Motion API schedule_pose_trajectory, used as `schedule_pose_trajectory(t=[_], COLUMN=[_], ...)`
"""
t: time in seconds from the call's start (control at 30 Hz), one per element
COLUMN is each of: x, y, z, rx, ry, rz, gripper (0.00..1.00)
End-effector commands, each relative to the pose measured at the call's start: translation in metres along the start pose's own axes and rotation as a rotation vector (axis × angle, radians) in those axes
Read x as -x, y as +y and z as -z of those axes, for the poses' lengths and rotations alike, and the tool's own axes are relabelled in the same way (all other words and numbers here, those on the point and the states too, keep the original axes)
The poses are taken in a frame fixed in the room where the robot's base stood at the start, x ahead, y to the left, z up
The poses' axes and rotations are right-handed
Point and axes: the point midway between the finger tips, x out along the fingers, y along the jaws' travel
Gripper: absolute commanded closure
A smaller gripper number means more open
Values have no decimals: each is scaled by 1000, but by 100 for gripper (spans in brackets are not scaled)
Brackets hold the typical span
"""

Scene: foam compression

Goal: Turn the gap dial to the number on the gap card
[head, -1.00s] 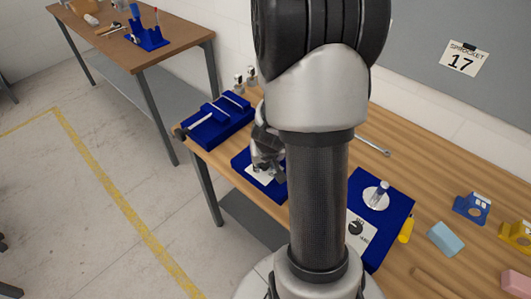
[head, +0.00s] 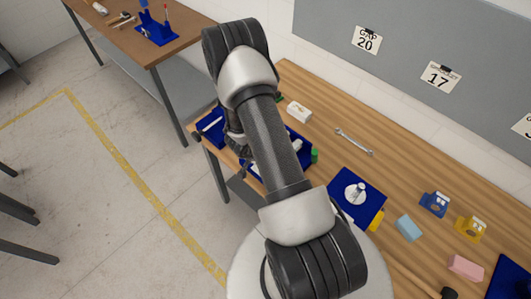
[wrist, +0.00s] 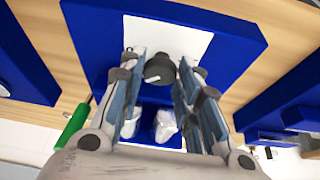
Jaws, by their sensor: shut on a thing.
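In the wrist view a dark round dial knob (wrist: 160,70) sits on a white plate (wrist: 170,36) on a blue base (wrist: 98,48). My gripper (wrist: 160,72) is shut on the knob, with one finger on each side of it. The dial's markings and pointer reading cannot be made out. In the head view my arm hides the dial and most of my gripper.
A wrench (head: 354,142), another blue fixture (head: 371,208), blue and pink blocks (head: 408,227) (head: 465,267) lie on the wooden bench. A green handle (wrist: 70,134) is near my gripper on the left in the wrist view.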

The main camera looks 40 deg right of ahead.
Motion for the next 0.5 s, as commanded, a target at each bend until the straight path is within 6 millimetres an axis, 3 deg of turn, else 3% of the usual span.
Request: schedule_pose_trajectory(t=[0.03,0.5], x=[9,1], y=[-1,-6], z=[4,4], rx=[-41,-439], ry=[3,6], rz=[-17,-178], gripper=[93,93])
